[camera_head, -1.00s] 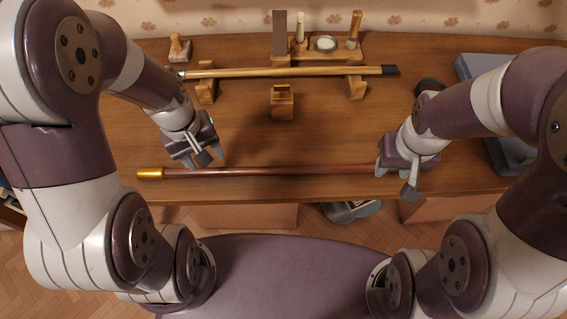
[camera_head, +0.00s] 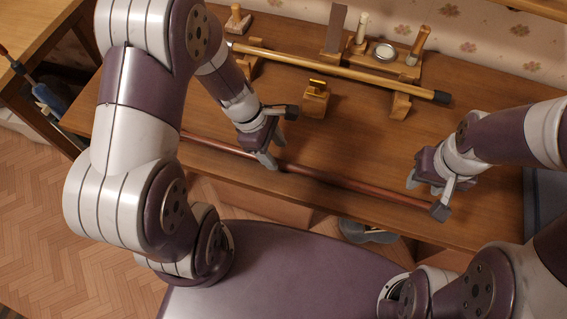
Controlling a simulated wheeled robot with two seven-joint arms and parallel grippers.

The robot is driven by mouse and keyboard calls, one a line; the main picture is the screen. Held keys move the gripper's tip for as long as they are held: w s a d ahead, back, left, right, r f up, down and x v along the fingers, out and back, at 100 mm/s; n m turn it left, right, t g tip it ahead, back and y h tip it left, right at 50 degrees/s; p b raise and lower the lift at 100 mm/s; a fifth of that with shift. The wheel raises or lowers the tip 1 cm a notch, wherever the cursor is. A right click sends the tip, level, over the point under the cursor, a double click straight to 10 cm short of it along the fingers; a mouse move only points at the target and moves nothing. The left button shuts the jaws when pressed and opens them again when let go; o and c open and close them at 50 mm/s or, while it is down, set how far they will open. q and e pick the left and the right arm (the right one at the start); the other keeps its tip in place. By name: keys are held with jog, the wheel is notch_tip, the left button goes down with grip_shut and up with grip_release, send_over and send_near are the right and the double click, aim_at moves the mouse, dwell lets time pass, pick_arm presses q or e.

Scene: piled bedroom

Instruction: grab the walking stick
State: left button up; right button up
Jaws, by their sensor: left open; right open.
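A reddish-brown walking stick (camera_head: 335,180) lies near the front edge of the wooden desk, slanting down to the right. Its left end is hidden behind my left arm. My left gripper (camera_head: 280,139) is open over the stick's middle part, with one finger close to the shaft; I cannot tell whether it touches. My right gripper (camera_head: 426,197) is open at the stick's right end, which its fingers partly cover. A second, lighter yellow-brown stick (camera_head: 350,75) with a dark tip rests on wooden cradles (camera_head: 399,106) further back.
A small wooden block stand (camera_head: 314,99) stands between the two sticks. A wooden holder with upright tools and a round tin (camera_head: 384,52) is at the back. A blue-handled tool (camera_head: 50,99) is at the left. Bare desk (camera_head: 365,135) lies between my grippers.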

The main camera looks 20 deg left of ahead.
aim_at(282, 162)
pick_arm(q)
jog(key=x, duration=0.4)
jog(key=shift+f+b, duration=0.15)
jog(key=shift+b, duration=0.25)
jog(key=c, duration=0.7)
grip_shut()
